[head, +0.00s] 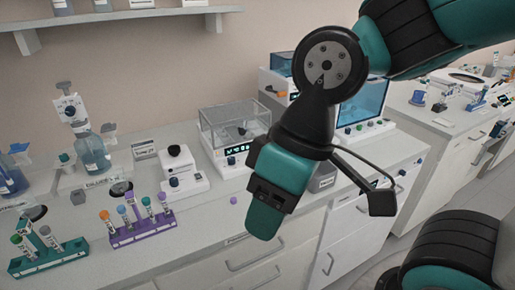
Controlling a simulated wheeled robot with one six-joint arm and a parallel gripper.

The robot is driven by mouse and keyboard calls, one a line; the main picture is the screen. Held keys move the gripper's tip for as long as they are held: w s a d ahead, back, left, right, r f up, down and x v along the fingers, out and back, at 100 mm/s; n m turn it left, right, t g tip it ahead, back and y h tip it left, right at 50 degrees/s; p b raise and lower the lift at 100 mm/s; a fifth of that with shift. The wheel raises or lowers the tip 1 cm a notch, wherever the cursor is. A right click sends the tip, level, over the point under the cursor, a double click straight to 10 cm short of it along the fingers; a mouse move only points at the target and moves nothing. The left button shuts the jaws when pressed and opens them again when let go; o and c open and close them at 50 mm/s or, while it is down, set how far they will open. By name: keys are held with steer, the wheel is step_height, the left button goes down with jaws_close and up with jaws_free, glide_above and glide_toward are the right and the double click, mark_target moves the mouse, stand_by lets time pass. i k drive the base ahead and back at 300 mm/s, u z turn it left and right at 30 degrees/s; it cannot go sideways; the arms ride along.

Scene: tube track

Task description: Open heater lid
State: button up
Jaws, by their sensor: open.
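A low white bench device (228,155) with a lit display stands on the counter near the middle of the head view. The gripper is apart from the lid and nearer the camera. I see no object in it; its fingertips are seen edge-on, so the gap between them is not clear.
A purple rack (143,233) and a green rack (50,262) hold capped tubes at the front left. A small white device (180,170) stands left of the heater, and a blue-windowed device (362,101) to its right. A shelf (130,14) hangs upper left.

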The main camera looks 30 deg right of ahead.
mark_target(227, 114)
steer(key=k, duration=0.2)
steer(key=u, duration=1.05)
steer(key=i, duration=0.75)
steer(key=z, duration=2.2)
